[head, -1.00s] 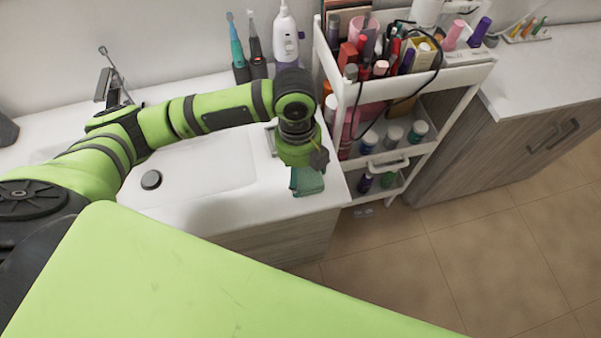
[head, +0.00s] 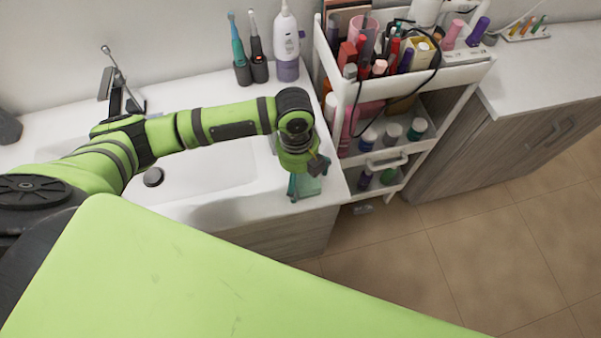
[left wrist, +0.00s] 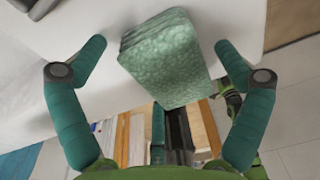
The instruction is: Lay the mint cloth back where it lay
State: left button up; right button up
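The mint cloth (left wrist: 165,62) is a folded, textured green pad. In the left wrist view it lies between my left gripper's two teal fingers, with a visible gap on each side. It is at the edge of the white counter, and its lower end appears to reach past that edge. My left gripper (left wrist: 162,50) is open around the cloth and not touching it in this view. In the head view my left gripper (head: 303,187) is at the counter's front right corner, with the cloth (head: 311,187) partly hidden under it.
The sink (head: 205,172) is left of the cloth. Toothbrushes (head: 238,50) and a white-purple flosser (head: 287,45) stand behind. A loaded white cart (head: 465,75) stands close on the right. The floor (head: 400,265) in front is clear.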

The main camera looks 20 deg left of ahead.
pick_arm(q)
jog(key=shift+r, duration=0.1)
jog(key=shift+r, duration=0.15)
notch_tip(320, 180, up, 12)
jog(key=a+b, duration=0.1)
jog(key=b, duration=0.1)
jog(key=shift+w+b, duration=0.35)
jog(key=shift+b, duration=0.05)
